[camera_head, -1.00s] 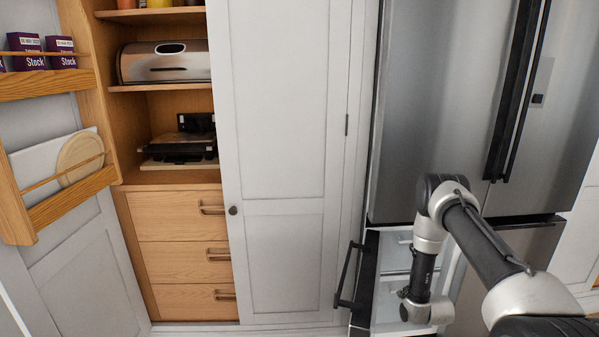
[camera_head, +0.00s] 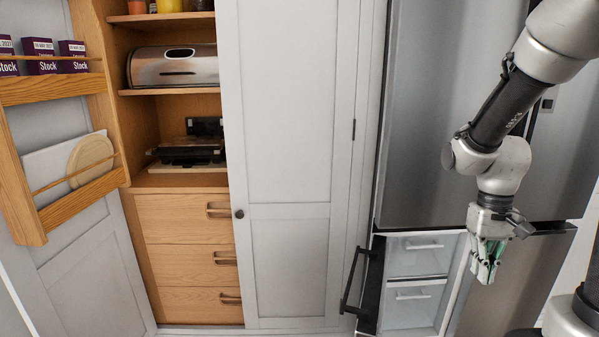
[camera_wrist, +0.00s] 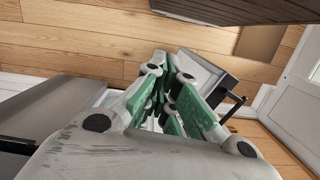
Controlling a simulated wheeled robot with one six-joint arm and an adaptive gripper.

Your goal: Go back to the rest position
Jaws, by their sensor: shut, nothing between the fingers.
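My gripper (camera_head: 486,268) hangs pointing down at the right of the head view, in front of the fridge. Its green-padded fingers are shut with nothing between them. In the wrist view my gripper (camera_wrist: 172,95) also shows closed, with the floor and the open freezer door beyond it. My arm comes down from the upper right of the head view and bends at the elbow in front of the upper fridge door.
The lower freezer door (camera_head: 368,285) stands open, showing white drawers (camera_head: 418,252). A tall white cupboard door (camera_head: 288,150) is beside the fridge (camera_head: 425,120). At left, an open door rack (camera_head: 75,205) holds boards and stock boxes. Wooden floor (camera_wrist: 60,50) shows clear in the wrist view.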

